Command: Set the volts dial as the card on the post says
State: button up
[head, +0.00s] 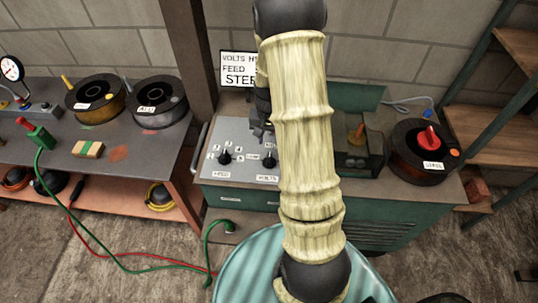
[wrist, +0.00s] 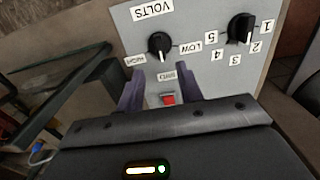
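The volts dial (wrist: 159,45) is a black round knob on the grey panel, upside down in the wrist view; it also shows in the head view (head: 269,162). Its pale mark points down in the wrist view, between the LOW label (wrist: 190,47) and the HIGH label (wrist: 135,61). The card (head: 238,69) on the post reads "VOLTS H", "FEED" and "STEE"; my arm hides the rest. My gripper (wrist: 158,91) is open and empty, its fingers apart and pointing at the panel below the dial in the wrist view. In the head view my arm mostly covers it.
The feed dial (wrist: 240,28), numbered 1 to 5, sits beside the volts dial. A red switch (wrist: 168,99) shows between my fingers. A black spool (head: 420,150) with a red top stands on the right. A side bench (head: 90,128) holds two more spools.

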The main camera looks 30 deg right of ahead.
aim_at(269, 158)
notch_tip(269, 158, down, 10)
jog(key=shift+r+p, duration=0.1)
jog(key=shift+p, duration=0.25)
jog(key=shift+c, duration=0.5)
grip_shut()
